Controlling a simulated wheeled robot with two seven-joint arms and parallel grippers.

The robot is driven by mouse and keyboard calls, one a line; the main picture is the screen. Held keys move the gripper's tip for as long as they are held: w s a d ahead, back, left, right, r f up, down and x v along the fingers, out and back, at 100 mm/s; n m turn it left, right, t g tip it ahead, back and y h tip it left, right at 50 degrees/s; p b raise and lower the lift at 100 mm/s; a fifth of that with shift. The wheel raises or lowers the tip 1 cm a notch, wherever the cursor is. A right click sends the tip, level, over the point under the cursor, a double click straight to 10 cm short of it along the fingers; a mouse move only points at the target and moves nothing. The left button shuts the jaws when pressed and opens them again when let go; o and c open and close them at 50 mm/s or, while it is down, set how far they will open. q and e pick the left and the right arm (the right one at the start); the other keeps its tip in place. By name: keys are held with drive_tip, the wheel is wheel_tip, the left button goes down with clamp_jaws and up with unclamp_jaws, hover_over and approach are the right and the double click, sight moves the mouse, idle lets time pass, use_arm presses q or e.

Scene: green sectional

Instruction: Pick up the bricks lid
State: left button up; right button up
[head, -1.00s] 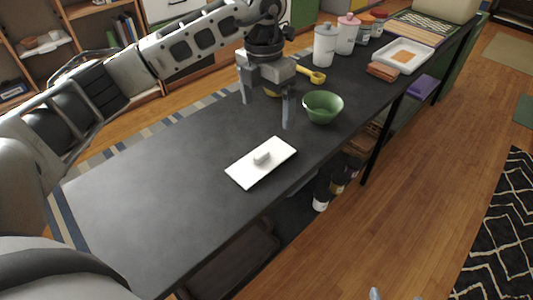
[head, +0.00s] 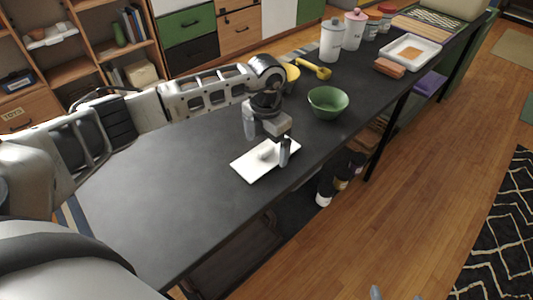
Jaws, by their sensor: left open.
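The bricks lid (head: 254,171) is a white flat rectangle with a small raised knob (head: 266,153) in its middle. It lies flat on the dark table, near the table's front edge. My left gripper (head: 267,143) is low over the lid, its fingers pointing down and apart. One finger shows beyond the knob to the left and the other in front of the lid's right part. The knob is between them in the picture; whether either finger touches the lid I cannot tell. Two small grey tips, probably my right gripper (head: 396,296), show at the bottom edge.
A green bowl (head: 328,102) stands right of the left gripper. A yellow scoop (head: 314,69), white canister (head: 332,41), pink-lidded canister (head: 354,30), white tray (head: 410,49) and reddish brick-like block (head: 389,68) stand farther back. The table (head: 150,195) is clear at left.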

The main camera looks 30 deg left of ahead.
use_arm(q)
drive_tip(key=shift+f, duration=0.95)
drive_tip(key=shift+c, duration=0.4)
drive_tip(key=c, duration=1)
drive_tip(key=shift+r, duration=0.15)
